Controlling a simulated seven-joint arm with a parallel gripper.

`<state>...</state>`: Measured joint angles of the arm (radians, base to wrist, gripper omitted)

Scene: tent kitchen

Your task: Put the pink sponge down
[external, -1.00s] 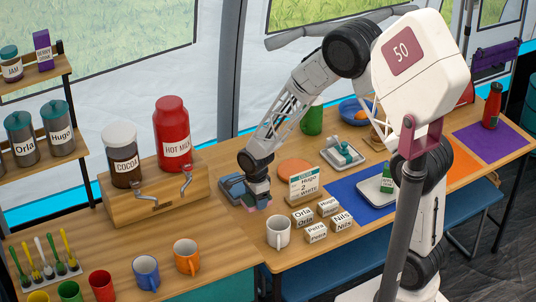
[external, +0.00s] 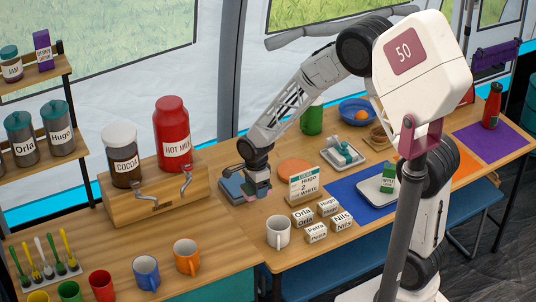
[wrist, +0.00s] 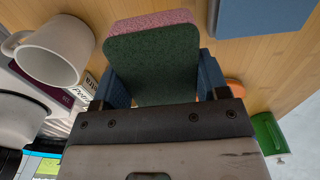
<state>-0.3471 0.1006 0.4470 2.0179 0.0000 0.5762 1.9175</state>
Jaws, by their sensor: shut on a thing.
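The pink sponge shows in the wrist view as a dark green scouring face (wrist: 152,65) with a pink layer (wrist: 150,20) along its far edge. My gripper (wrist: 160,75) is shut on it, with a blue finger on each side. Only a little of the sponge shows under the fingers there. I cannot tell whether the sponge touches the table.
A white mug (external: 278,232) stands in front of the gripper, and a card (external: 303,184) stands to its right. Several name blocks (external: 316,232) are by the mug. The wooden stand (external: 160,200) with a cocoa jar and a red jar is on the left.

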